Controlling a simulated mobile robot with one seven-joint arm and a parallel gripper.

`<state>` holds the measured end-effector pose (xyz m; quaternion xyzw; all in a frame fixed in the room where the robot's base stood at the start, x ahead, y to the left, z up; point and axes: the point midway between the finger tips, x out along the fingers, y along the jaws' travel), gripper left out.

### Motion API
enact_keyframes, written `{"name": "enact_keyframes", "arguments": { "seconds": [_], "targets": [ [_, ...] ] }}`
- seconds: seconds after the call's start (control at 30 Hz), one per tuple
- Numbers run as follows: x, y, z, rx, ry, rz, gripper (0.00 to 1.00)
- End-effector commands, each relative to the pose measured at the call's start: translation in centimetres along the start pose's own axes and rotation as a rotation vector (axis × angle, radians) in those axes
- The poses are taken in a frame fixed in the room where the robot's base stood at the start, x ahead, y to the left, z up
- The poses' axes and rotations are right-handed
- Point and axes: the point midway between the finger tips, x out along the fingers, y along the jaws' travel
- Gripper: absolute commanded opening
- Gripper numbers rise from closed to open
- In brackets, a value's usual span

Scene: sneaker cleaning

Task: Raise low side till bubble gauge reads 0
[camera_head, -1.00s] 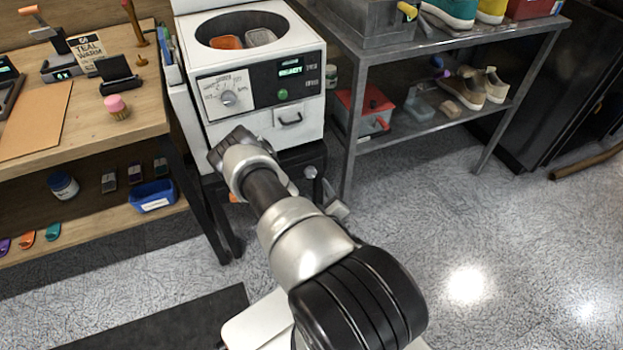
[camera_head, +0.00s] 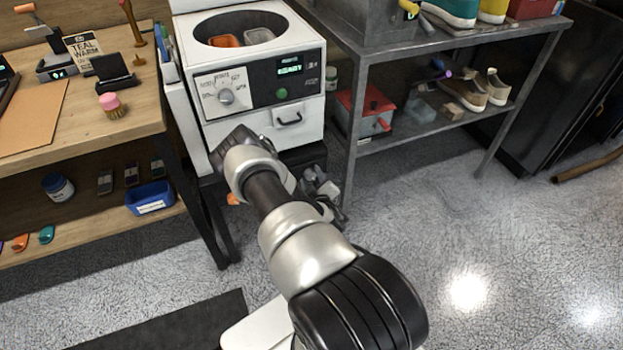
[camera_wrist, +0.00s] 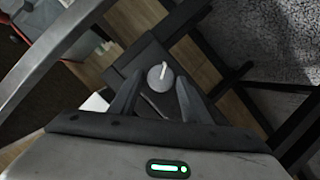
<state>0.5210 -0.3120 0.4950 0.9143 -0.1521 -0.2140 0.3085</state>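The white washer (camera_head: 262,100) stands on a black stand (camera_head: 312,155) in the head view. My gripper (camera_head: 322,188) is low by the stand's right front corner, partly hidden by my arm. In the wrist view my gripper (camera_wrist: 160,78) has its two dark fingers apart. A round grey knob (camera_wrist: 158,80) with a pale bar across it shows between the fingertips, on a dark part that looks like the stand. I cannot tell whether the fingers touch it. No bubble gauge can be made out; the washer's display (camera_head: 290,65) is lit green but too small to read surely.
A metal shelf (camera_head: 440,130) with shoes and a red box (camera_head: 365,110) stands close on the right. A wooden bench (camera_head: 130,90) with a blue bin (camera_head: 150,197) on its lower shelf stands at left. The speckled floor (camera_head: 500,240) is clear at front right.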

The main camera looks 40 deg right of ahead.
Motion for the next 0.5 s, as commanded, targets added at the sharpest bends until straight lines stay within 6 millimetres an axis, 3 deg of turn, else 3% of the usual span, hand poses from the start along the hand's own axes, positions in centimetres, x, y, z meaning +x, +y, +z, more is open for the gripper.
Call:
{"name": "enact_keyframes", "arguments": {
  "seconds": [0.03,0.2,0.5],
  "targets": [
    [-0.01,0.00,0.00,0.000,0.000,0.000,0.34],
    [-0.02,-0.01,0.00,0.000,0.000,0.000,0.10],
    [-0.06,0.20,-0.03,0.041,0.001,-0.014,0.10]
  ]
}}
